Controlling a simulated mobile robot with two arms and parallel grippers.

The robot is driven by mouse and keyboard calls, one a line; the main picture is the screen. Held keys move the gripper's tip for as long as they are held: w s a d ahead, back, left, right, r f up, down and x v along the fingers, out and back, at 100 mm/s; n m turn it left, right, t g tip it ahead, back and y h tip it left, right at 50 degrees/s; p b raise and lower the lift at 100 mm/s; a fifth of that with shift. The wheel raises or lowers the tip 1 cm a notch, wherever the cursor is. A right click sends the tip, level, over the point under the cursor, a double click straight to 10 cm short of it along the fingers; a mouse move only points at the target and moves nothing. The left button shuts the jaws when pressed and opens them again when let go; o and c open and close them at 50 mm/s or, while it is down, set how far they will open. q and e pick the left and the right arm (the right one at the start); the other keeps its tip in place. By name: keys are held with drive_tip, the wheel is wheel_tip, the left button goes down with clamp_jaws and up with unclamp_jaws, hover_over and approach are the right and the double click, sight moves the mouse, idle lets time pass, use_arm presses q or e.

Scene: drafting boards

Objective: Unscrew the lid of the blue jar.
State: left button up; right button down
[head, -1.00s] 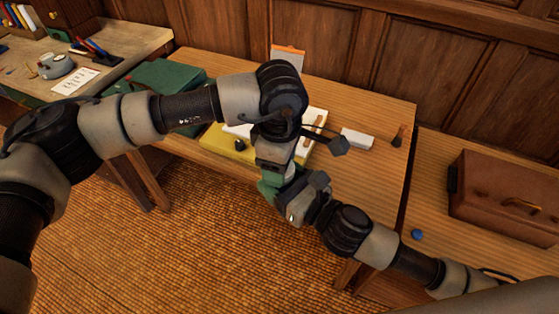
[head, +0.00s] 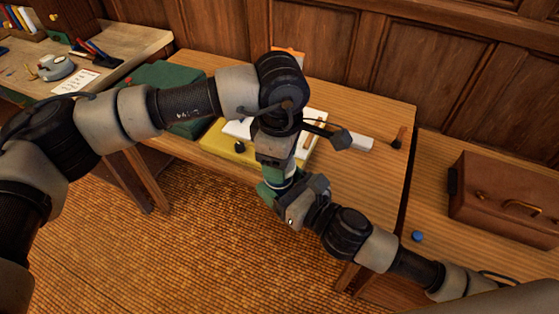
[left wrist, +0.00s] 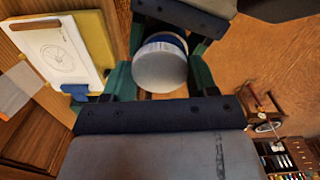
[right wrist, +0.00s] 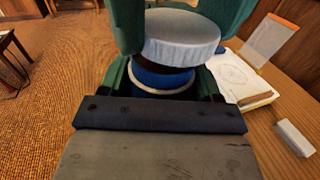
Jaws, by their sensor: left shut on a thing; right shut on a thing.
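The blue jar (right wrist: 160,80) shows in the right wrist view between the green fingers of my right gripper (head: 277,196), which is shut on its body. Its pale grey ribbed lid (right wrist: 182,38) is above it, held between the fingers of my left gripper (head: 272,176). A dark band shows between lid and jar, and the lid looks raised and a little offset from the jar. The left wrist view shows the lid's flat round top (left wrist: 160,68) with a blue edge of the jar behind it. In the head view the grippers mostly hide both.
Below and behind my grippers is a wooden table with a yellow board (head: 228,143), white paper, a white block (head: 356,141) and a green case (head: 165,85). A brown case (head: 508,197) and a small blue disc (head: 417,236) are on the right table.

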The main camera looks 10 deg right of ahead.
use_arm(q)
drive_tip(key=shift+r, duration=0.3)
use_arm(e)
drive_tip(key=shift+r, duration=0.1)
use_arm(q)
drive_tip(key=shift+a, duration=0.1)
use_arm(e)
drive_tip(key=shift+w, duration=0.1)
use_arm(q)
drive_tip(key=shift+r, duration=2)
